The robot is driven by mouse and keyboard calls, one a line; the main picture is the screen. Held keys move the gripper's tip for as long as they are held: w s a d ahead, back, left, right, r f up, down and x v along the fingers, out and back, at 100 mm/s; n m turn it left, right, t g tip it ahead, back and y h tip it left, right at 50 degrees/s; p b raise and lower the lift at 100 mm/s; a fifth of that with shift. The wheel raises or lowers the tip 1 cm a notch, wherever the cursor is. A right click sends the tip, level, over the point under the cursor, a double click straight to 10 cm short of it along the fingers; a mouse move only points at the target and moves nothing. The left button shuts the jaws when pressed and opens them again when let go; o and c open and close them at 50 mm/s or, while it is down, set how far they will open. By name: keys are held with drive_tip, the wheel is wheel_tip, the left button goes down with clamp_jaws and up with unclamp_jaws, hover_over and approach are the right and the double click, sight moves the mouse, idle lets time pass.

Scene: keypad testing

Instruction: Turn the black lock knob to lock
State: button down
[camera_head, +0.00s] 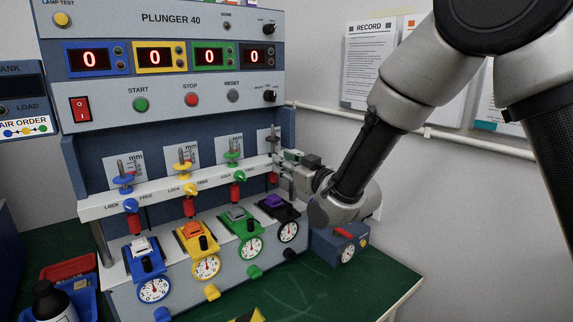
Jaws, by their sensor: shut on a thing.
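The test machine (183,121) has a white shelf with a row of lock knobs marked LOCK and FREE. The blue knob (131,205), yellow knob (190,189) and green knob (238,176) show clearly. My gripper (279,168) is at the right end of this row, at the black station, reaching in from the right. It is shut on the black lock knob, which its fingers hide. I cannot tell which way the black knob points. A red plunger part (273,179) shows just below the fingers.
Below stand coloured fixtures, including a black one with a purple block (275,201), and dial gauges (288,232). A blue box with a gauge (339,247) sits on the green table (385,288) under my arm.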

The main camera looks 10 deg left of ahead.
drive_tip(key=shift+s+a+f+n, duration=0.1)
drive_tip(key=shift+n, duration=1.25)
drive_tip(key=shift+s+a+f+n, duration=0.1)
drive_tip(key=shift+s+n, duration=0.05)
drive_tip(key=shift+n, duration=1.25)
drive_tip(key=shift+s+a+f+n, duration=0.1)
drive_tip(key=shift+n, duration=1.25)
drive_tip(key=c, duration=1.4)
unclamp_jaws()
drive_tip(key=shift+r, duration=0.1)
drive_tip(key=shift+c, duration=0.2)
drive_tip(key=v, duration=0.7)
drive_tip(key=shift+s+d, duration=0.15)
drive_tip(key=shift+d, duration=0.1)
